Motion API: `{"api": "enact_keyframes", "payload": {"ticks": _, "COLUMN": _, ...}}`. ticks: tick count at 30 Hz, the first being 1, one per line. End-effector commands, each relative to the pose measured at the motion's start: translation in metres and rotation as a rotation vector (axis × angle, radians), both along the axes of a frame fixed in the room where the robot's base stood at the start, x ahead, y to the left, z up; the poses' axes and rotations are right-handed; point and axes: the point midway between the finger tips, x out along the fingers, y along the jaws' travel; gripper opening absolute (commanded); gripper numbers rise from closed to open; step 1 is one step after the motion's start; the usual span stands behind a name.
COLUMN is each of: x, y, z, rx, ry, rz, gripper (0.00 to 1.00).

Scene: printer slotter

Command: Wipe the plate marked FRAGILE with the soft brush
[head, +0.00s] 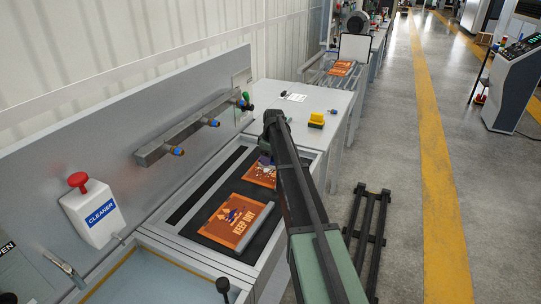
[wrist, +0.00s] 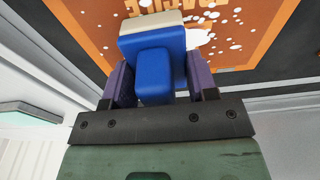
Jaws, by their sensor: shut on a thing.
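My gripper (wrist: 158,80) is shut on a blue brush (wrist: 155,58) with a cream pad or bristle edge at its far end. The brush is over an orange plate (wrist: 245,35) with scattered white spots; whether it touches the plate I cannot tell. Pale lettering on this plate is partly hidden by the brush and cut off, so I cannot read it surely. In the head view, the spotted plate (head: 261,172) lies at the far end of the dark bed, partly hidden by my arm. A second orange plate (head: 233,219), marked KEEP OUT, lies nearer.
A CLEANER dispenser (head: 93,213) and a pipe with valves (head: 188,128) are on the left wall. A rack beyond holds another orange plate (head: 342,68).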

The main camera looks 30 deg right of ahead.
Motion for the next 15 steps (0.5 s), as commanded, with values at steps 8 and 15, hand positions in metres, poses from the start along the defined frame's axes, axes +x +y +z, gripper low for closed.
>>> {"api": "enact_keyframes", "payload": {"ticks": 8, "x": -0.015, "y": 0.019, "z": 0.001, "rx": 0.004, "ry": 0.003, "rz": 0.004, "gripper": 0.34}}
{"api": "enact_keyframes", "payload": {"ticks": 15, "x": -0.026, "y": 0.033, "z": 0.002, "rx": 0.002, "ry": 0.002, "rz": 0.001, "gripper": 0.34}}
